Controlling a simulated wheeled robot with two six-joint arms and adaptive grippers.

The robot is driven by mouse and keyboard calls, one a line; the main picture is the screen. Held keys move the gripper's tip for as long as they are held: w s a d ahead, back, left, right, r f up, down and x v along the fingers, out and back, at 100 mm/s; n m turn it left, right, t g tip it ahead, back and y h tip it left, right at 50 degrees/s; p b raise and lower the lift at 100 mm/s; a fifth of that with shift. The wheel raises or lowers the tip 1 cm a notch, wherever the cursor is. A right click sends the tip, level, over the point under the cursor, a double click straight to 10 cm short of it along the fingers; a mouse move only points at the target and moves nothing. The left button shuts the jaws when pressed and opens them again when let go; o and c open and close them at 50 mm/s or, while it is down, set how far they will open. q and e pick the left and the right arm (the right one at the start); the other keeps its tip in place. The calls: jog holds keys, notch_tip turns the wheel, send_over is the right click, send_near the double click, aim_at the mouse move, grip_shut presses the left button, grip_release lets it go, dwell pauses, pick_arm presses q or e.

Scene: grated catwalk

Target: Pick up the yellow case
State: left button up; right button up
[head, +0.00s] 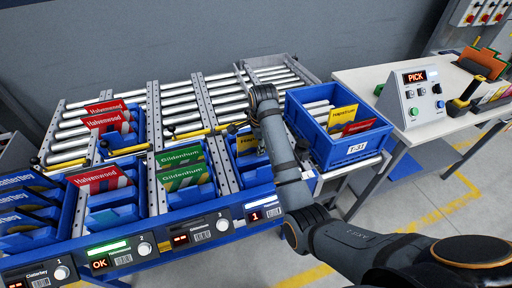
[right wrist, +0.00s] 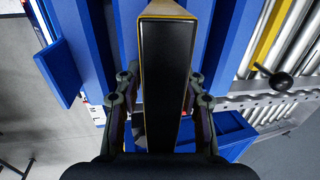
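A yellow case (head: 247,144) stands in the fourth lane of the roller rack, partly hidden by my right arm. My right gripper (head: 241,127) is above it, small and partly hidden in the head view. In the right wrist view a dark-faced case with yellow edges (right wrist: 165,75) stands between the fingers of my right gripper (right wrist: 162,92). The fingers are apart, one on each side, with narrow gaps visible beside the case. Another yellow case (head: 343,115) stands in the blue tote (head: 349,149) to the right, beside a red one. My left gripper is not in view.
Blue bins (head: 113,217) in the neighbouring lanes hold red, green and dark cases. Yellow-ended bars (head: 202,132) cross the rollers close to the gripper. A control box (head: 415,98) with a PICK display stands on the white table (head: 365,78) at the right.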

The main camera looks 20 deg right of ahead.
grip_shut()
jog(key=shift+r, duration=0.25)
notch_tip(320, 180, up, 4)
jog(key=shift+w+f, duration=0.1)
jog(key=shift+f, duration=0.1)
notch_tip(320, 180, up, 5)
jog(key=p, duration=0.4)
jog(key=shift+r+p, duration=0.1)
jog(key=shift+p, duration=0.2)
jog(key=shift+r+p, duration=0.45)
jog(key=shift+f, duration=0.1)
